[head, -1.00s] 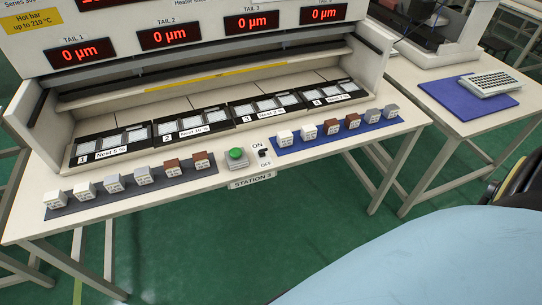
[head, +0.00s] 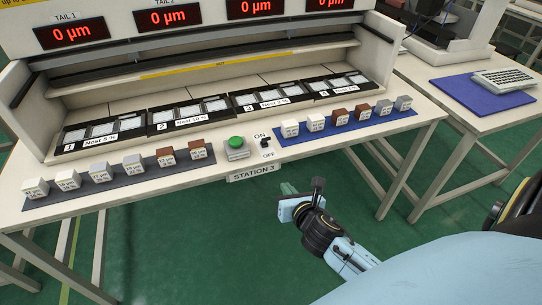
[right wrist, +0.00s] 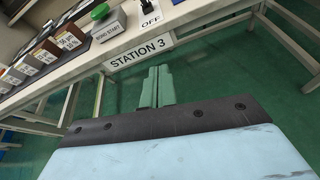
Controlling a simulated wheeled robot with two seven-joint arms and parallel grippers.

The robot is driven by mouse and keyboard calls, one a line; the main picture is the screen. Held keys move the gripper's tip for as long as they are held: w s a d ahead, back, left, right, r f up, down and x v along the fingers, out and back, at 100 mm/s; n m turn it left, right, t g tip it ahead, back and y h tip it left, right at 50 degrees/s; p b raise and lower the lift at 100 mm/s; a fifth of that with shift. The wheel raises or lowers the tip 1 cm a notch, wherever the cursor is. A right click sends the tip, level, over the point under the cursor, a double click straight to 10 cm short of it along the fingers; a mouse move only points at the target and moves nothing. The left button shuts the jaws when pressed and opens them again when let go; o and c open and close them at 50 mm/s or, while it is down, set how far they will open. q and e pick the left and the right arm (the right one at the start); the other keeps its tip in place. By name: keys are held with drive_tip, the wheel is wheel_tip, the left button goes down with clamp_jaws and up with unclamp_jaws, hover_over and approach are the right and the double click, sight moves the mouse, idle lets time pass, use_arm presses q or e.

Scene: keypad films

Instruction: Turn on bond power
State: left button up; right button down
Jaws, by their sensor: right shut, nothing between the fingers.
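The small black ON/OFF switch (head: 265,144) sits on the front edge of the bench, between its ON and OFF labels, right of the green button (head: 236,142). In the right wrist view the OFF label (right wrist: 150,20) shows at the top, with part of the dark switch base above it. I cannot tell the lever's position. My right gripper (head: 286,188) is below and in front of the bench edge, apart from the switch. Its green fingers (right wrist: 158,72) are together and empty in the right wrist view. My left gripper is not in view.
The STATION 3 sign (head: 252,172) hangs at the bench's front edge. Blocks stand on a grey mat (head: 130,182) at left and a blue mat (head: 345,129) at right of the switch. Numbered nests (head: 185,118) lie behind. The floor before the bench is clear.

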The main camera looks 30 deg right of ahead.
sight(267, 141)
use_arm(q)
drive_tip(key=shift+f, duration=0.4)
use_arm(e)
drive_tip(key=r, duration=0.1)
drive_tip(key=r+n, duration=0.1)
drive_tip(key=r+n+t, duration=0.1)
drive_tip(key=shift+w+d+r, duration=0.1)
drive_tip(key=shift+w+r, duration=0.3)
drive_tip(key=shift+w, duration=0.1)
